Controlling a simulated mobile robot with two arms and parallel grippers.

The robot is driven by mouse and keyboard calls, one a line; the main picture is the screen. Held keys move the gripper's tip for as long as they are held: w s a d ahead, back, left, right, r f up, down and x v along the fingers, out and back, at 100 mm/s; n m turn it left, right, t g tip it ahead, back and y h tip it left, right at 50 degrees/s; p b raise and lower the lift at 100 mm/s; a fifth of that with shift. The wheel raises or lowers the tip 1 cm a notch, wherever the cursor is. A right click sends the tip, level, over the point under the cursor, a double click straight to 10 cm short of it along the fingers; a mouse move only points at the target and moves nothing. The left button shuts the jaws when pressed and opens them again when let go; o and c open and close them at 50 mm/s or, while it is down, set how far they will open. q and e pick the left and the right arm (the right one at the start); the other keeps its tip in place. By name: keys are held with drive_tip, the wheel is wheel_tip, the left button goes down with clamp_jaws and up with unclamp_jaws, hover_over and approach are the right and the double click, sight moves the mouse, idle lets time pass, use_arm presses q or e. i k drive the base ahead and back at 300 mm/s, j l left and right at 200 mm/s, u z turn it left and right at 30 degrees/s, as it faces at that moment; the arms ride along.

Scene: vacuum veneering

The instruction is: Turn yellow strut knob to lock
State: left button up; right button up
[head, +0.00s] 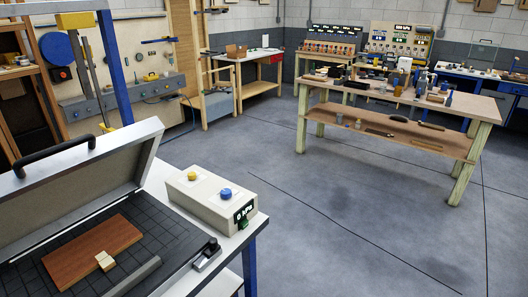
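A vacuum press (185,238) with a black gridded bed stands at the lower left, its grey lid (95,178) raised and tilted back, with a black handle on top. A brown wood panel (85,255) lies on the bed with a small pale block (105,261) on it. Beside the press is a beige control box (210,208) with a yellow knob (193,176), a blue knob (225,194) and a display reading about 0 hPa. I cannot tell whether the yellow knob is the strut knob or its lock state. Neither gripper is in view.
A grey bar (135,277) crosses the bed's front, and a metal latch (207,254) sits at its right corner. A workbench with tools (480,107) stands at the back right. The grey floor (330,220) between is clear.

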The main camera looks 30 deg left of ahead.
sight(192, 175)
drive_tip(key=i+u, duration=0.1)
drive_tip(key=i, duration=0.35)
drive_tip(key=i+l+u, duration=0.15)
drive_tip(key=i, duration=0.35)
drive_tip(key=i+l+u, duration=0.1)
drive_tip(key=i, duration=0.35)
